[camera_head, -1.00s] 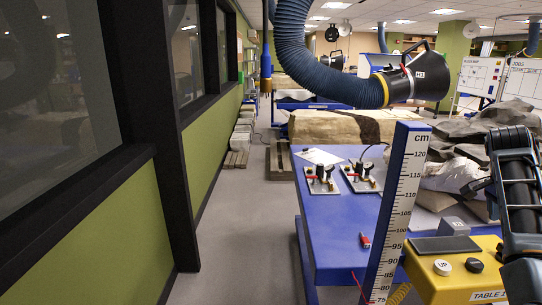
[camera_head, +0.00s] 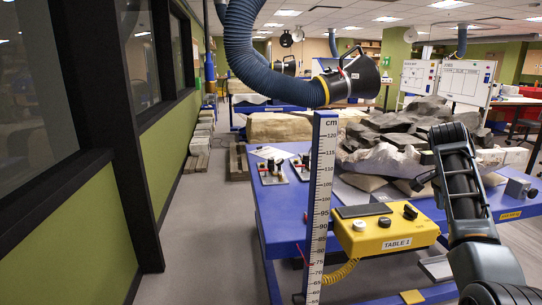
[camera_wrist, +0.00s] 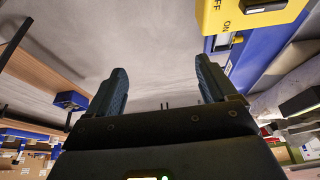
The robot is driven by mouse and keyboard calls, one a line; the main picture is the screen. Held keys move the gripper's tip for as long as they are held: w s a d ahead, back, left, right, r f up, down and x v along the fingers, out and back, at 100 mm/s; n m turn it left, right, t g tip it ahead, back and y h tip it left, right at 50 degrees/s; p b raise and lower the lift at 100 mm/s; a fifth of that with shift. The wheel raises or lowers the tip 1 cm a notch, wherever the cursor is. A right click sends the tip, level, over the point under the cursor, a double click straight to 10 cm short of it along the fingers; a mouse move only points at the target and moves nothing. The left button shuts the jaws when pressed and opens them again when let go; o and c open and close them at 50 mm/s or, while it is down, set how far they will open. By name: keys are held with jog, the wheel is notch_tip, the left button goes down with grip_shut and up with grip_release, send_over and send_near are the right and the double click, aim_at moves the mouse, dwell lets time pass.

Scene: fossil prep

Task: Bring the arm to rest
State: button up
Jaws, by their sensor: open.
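My arm (camera_head: 463,185) rises at the right of the head view, in front of the blue table's right part. My gripper (camera_wrist: 162,85) shows in the wrist view with its two dark fingers well apart and nothing between them. Beyond the fingers is a plain grey surface. In the head view only a small dark part of the gripper shows left of the arm, and its fingertips cannot be made out clearly.
A yellow control box (camera_head: 388,237) marked TABLE 1 is on the near side of the blue table (camera_head: 285,215). A tall cm scale (camera_head: 321,190) stands left of it. A hose with a black hood (camera_head: 352,79) hangs above. Grey floor (camera_head: 205,240) is clear at left.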

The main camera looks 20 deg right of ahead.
jog(key=s+a+f+n+t+h, duration=0.1)
jog(key=a+f+n+t, duration=0.15)
jog(key=a+f, duration=0.5)
jog(key=a+f+n+t, duration=0.1)
jog(key=a+f+n, duration=0.25)
jog(key=f, duration=0.65)
jog(key=s+a+f+n+t, duration=0.25)
jog(key=s+a+f, duration=0.2)
jog(key=a, duration=0.35)
jog(key=s+a+f+n+t, duration=0.2)
jog(key=s+a+f+n, duration=0.15)
jog(key=s+a, duration=0.35)
jog(key=s+a+r+n+t+y, duration=0.1)
jog(key=s+a+r+n+t, duration=0.1)
jog(key=s+a, duration=0.45)
jog(key=s+a+r+n+t+y, duration=0.2)
jog(key=s+a+n, duration=0.1)
jog(key=s+a, duration=0.35)
jog(key=s+a+r+n+t+y, duration=0.1)
jog(key=s+a+r+n+t, duration=0.1)
jog(key=s+r, duration=0.4)
jog(key=s+a+r+n+t+y, duration=0.1)
jog(key=s+a+r+t, duration=0.1)
jog(key=s+r, duration=0.4)
notch_tip(320, 180, up, 5)
jog(key=shift+a+f+n, duration=0.1)
jog(key=shift+a+n, duration=0.3)
jog(key=shift+a, duration=0.5)
